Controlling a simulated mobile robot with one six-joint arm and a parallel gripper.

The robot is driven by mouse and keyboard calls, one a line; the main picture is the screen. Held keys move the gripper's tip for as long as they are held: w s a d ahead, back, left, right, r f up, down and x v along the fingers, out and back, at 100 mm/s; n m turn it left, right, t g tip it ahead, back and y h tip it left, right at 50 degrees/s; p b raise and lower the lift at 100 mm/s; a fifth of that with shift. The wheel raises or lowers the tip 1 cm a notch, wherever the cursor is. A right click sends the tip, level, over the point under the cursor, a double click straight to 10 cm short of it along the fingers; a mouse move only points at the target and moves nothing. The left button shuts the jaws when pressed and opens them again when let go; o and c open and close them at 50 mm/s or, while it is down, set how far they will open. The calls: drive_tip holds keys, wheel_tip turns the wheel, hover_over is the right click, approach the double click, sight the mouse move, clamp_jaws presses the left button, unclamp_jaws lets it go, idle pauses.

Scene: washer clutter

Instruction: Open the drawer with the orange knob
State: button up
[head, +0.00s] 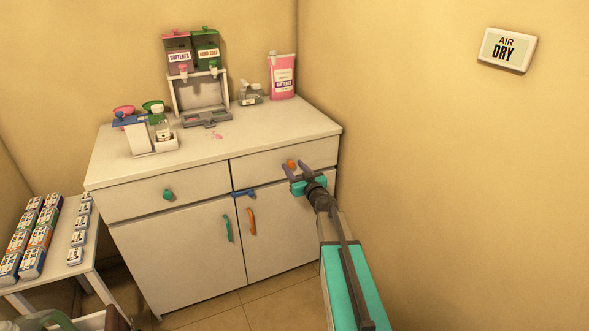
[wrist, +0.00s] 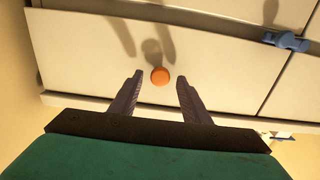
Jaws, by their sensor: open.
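The orange knob (head: 291,163) is on the right-hand drawer (head: 263,165) of the white cabinet. The drawer front looks shut, flush with the cabinet. In the wrist view the round knob (wrist: 160,76) shows between the fingertips of my open gripper (wrist: 160,79), with a gap on each side. In the head view my gripper (head: 298,169) is in front of the drawer, close to the knob, and hides part of the drawer front. Whether the fingers touch the knob or how far they reach past it, I cannot tell.
A blue latch (head: 243,193) sits between drawers and doors, also in the wrist view (wrist: 286,41). A left drawer has a green knob (head: 168,195). The doors carry a green handle (head: 227,228) and an orange handle (head: 251,221). A wall stands close on the right.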

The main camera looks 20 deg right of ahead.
drive_tip(key=shift+c, duration=0.4)
clamp_jaws()
